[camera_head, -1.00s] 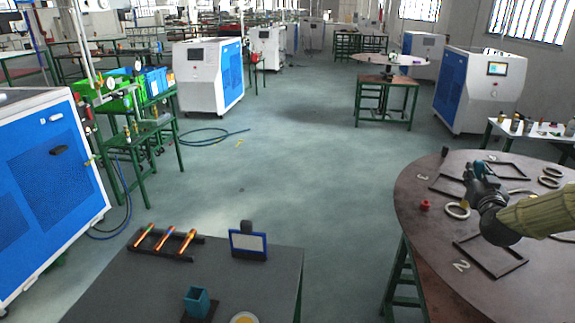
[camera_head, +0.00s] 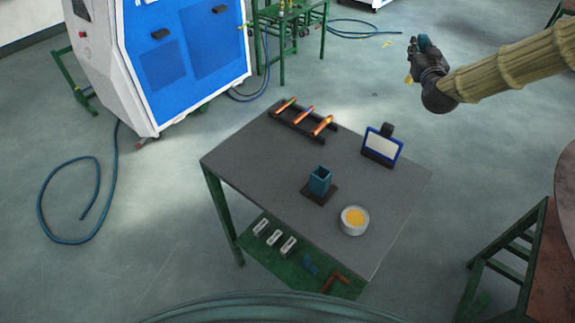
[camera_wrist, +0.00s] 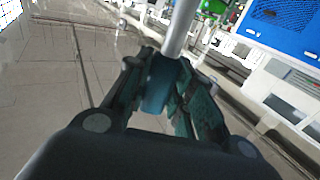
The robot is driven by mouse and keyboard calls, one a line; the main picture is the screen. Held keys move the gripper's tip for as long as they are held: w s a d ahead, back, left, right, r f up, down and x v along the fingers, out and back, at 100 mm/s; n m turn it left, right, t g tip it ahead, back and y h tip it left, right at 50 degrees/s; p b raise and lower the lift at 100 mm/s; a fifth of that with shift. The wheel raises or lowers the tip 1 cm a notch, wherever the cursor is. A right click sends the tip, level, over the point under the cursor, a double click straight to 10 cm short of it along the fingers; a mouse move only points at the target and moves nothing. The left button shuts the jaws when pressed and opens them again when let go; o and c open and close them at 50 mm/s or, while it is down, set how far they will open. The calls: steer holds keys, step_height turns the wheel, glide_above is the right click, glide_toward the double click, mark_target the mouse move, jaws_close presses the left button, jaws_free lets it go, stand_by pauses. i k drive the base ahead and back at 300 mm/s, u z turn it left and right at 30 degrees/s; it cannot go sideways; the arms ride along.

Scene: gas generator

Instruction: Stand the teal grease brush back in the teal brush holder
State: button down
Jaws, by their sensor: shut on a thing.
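The teal brush holder (camera_head: 319,182) is an upright, open-topped square cup on a dark base, on the grey table. It looks empty. My gripper (camera_head: 421,52) is up at the top right of the head view, above the floor and beyond the table's far right corner, well apart from the holder. In the wrist view my gripper (camera_wrist: 163,98) is shut on the teal grease brush (camera_wrist: 158,82), with a teal part between the fingers and a pale metal rod (camera_wrist: 180,28) running up from it. In the head view a yellowish tip shows just below the gripper.
On the grey table (camera_head: 240,160) a round tin with yellow content (camera_head: 354,220) stands near the holder. A blue-framed stand (camera_head: 381,147) and a rack of orange-handled tools (camera_head: 303,118) lie behind. A brown round table (camera_head: 566,180) is at the right edge.

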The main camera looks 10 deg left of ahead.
mark_target(320, 188)
steer(key=z, duration=2)
steer(key=k, duration=1.8)
steer(key=u, duration=1.65)
